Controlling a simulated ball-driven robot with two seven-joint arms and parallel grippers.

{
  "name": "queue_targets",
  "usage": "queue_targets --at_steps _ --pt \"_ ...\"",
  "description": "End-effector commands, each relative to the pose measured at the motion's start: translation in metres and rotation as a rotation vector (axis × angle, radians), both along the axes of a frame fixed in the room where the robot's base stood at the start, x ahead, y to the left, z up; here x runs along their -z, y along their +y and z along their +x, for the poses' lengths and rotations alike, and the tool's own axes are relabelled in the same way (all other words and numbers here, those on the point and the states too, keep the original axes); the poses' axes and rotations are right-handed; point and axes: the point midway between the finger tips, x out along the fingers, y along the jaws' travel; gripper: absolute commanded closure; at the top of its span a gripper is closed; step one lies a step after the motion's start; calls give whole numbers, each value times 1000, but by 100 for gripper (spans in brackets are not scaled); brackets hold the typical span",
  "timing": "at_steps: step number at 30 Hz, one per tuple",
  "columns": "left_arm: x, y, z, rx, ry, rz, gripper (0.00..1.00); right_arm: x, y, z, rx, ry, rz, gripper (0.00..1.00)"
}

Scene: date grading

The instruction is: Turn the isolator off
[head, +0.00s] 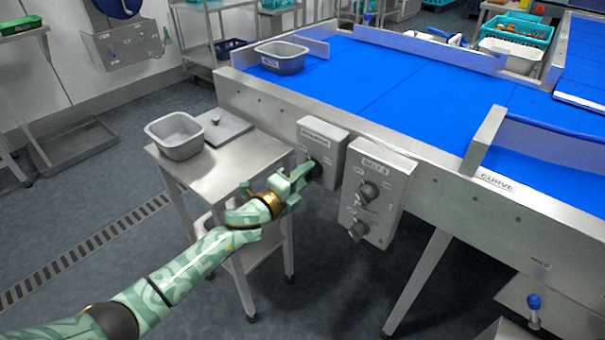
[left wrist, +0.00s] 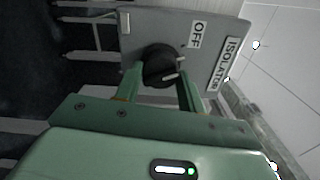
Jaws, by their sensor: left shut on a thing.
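The isolator is a grey box (head: 322,138) on the side of the blue conveyor, with a black rotary knob (head: 316,171) on its front. My left gripper (head: 303,179) reaches it from the left and is shut on this knob. In the left wrist view the knob (left wrist: 161,66) sits between the two green fingers. The label OFF (left wrist: 196,35) and the label ISOLATOR (left wrist: 228,62) are readable on the box (left wrist: 150,28). A white mark shows on the knob, but I cannot tell exactly where it points. My right gripper is not in view.
A second grey box (head: 398,172) marked BELT 3, with two black knobs, hangs just right of the isolator. A steel side table (head: 235,165) with a grey tub (head: 176,130) and a flat lid (head: 224,130) stands left, close to my forearm. The conveyor belt (head: 400,85) lies behind.

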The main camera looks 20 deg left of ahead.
Motion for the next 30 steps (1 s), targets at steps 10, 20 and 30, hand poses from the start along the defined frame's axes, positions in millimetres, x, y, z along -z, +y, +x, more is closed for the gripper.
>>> queue_targets --at_steps 10,20,30 --pt "-2 1 0 -3 84 -228 84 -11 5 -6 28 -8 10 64" --pt "0 2 0 -3 121 -324 84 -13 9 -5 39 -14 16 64" --pt "1 2 0 -3 125 -337 84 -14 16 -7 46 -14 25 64"
